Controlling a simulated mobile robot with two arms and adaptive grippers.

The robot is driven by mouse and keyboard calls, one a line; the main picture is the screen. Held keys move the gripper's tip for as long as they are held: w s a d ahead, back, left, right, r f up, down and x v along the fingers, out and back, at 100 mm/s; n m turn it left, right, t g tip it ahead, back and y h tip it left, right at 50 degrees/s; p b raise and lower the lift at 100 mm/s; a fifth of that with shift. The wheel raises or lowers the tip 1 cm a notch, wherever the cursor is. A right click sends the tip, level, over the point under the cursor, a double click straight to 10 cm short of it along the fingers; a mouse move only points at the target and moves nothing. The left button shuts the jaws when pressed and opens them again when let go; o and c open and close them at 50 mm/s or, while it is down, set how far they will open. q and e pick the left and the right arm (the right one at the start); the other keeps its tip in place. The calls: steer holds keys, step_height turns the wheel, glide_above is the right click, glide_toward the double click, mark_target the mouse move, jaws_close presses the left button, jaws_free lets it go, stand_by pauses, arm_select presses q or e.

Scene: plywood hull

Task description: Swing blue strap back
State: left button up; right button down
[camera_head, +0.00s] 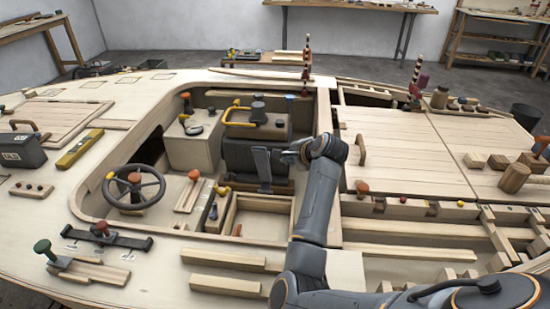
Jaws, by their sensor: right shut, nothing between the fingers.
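A narrow flat slate-blue piece (262,164), which looks like the blue strap, stands nearly upright in the cockpit in front of the dark seat. Its lower end reaches down by the edge of the light wooden box. My right arm comes in from the bottom right, and my right gripper (287,157) is shut and empty just right of the strap's upper part. Whether the fingertips touch the strap I cannot tell. My left gripper is not in view.
The cockpit opening holds a steering wheel (134,188), a yellow-railed seat (246,117) and an open wooden box (262,215). A wide deck panel (400,145) lies right of my arm. Loose blocks and tools lie on the deck around the opening.

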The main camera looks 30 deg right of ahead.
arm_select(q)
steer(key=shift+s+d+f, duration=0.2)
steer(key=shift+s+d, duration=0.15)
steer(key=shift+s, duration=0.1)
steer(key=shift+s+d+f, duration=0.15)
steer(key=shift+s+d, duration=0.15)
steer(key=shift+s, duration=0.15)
arm_select(e)
steer(key=x, duration=0.8)
steer(key=shift+w+r, duration=0.35)
steer(key=shift+d, duration=0.1)
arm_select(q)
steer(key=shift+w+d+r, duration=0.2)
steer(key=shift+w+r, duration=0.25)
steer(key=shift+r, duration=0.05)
arm_select(e)
steer(key=shift+w+d+r, duration=0.25)
steer(key=shift+w+d, duration=0.15)
steer(key=shift+w, duration=0.35)
